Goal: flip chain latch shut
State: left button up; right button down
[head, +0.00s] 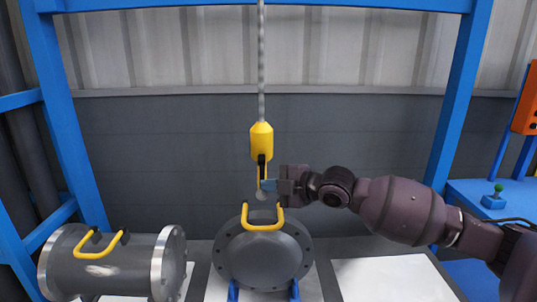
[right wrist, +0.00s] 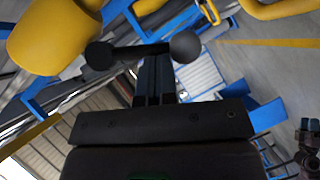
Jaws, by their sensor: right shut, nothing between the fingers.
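The yellow hoist block (head: 261,142) hangs on a chain, with a hook below it. The black latch (head: 262,160) shows at the block's lower end; in the right wrist view the latch (right wrist: 140,50) is a black bar with round ends, just beyond my fingers. My right gripper (head: 268,186) is shut and empty, coming from the right, right beside the hook. It also shows in the right wrist view (right wrist: 155,75). I cannot tell whether the fingers touch the latch. The flanged shell (head: 264,262) stands below, with a yellow handle (head: 263,227). My left gripper is out of view.
A second grey flanged cylinder (head: 110,267) with a yellow handle lies at left. A blue frame (head: 457,105) surrounds the space. A blue table (head: 500,200) with a green-knobbed device stands at right. A white sheet (head: 395,278) lies front right.

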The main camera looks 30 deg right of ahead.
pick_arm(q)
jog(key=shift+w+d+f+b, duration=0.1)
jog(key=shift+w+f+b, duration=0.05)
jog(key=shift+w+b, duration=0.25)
pick_arm(e)
jog(key=w+f+n+t, duration=0.1)
jog(key=w+d+n+t, duration=0.1)
jog(key=n, duration=0.1)
jog(key=shift+d+f, duration=0.1)
jog(key=shift+f, duration=0.3)
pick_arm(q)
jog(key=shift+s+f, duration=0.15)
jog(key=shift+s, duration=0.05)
pick_arm(e)
jog(key=shift+w, duration=0.1)
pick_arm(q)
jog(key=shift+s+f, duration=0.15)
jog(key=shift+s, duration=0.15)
pick_arm(e)
jog(key=shift+f, duration=0.1)
